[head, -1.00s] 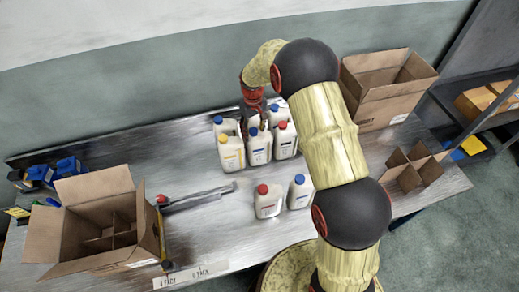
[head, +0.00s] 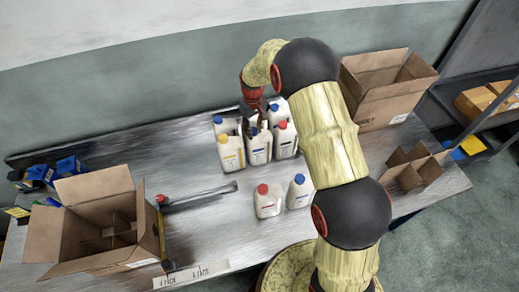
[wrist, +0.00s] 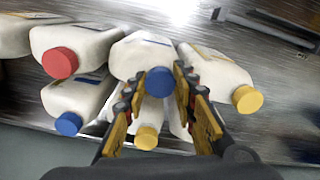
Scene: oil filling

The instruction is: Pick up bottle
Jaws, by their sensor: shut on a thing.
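Several white bottles with coloured caps stand in a cluster on the metal table. My gripper (head: 256,118) is over the cluster, its fingers pointing down. In the wrist view my gripper (wrist: 163,92) is shut on the blue-capped bottle (wrist: 144,52), with one finger on each side near its cap. In the head view this bottle (head: 259,149) is in the middle of the front row, between a yellow-capped bottle (head: 231,153) and a red-capped bottle (head: 286,144). My gripper partly hides the bottles behind. I cannot tell whether the held bottle is off the table.
A red-capped bottle (head: 268,203) and a blue-capped bottle (head: 299,191) stand apart nearer me. An open divided carton (head: 147,238) is at left; a large open carton (head: 390,103) is at back right. A dark bar (head: 200,197) lies on the table.

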